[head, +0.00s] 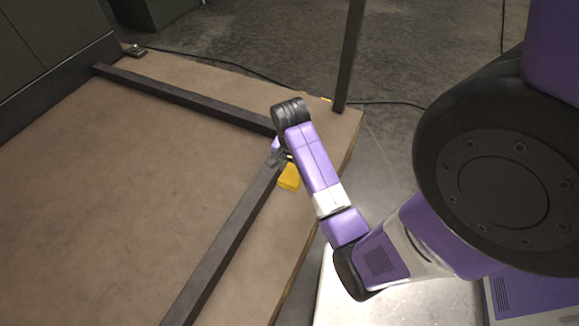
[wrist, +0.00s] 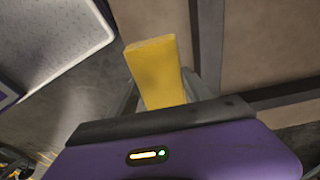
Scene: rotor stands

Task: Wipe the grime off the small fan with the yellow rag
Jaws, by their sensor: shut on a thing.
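The yellow rag (head: 289,177) is a folded block at the end of my arm, over the brown platform's corner, close beside the dark beam. In the wrist view the rag (wrist: 155,68) stands out between the fingers of my gripper (wrist: 162,95), which is shut on it. In the head view my gripper (head: 283,160) is partly hidden by my own arm. I cannot tell whether the rag touches the platform or the beam. No small fan and no grime on one can be made out in either view.
The brown platform (head: 130,180) has dark beams (head: 225,247) running along it and a dark upright post (head: 349,55) near its right corner. A dark cabinet (head: 50,40) stands at the upper left. A black cable (head: 385,103) lies on the grey floor. The platform's middle is clear.

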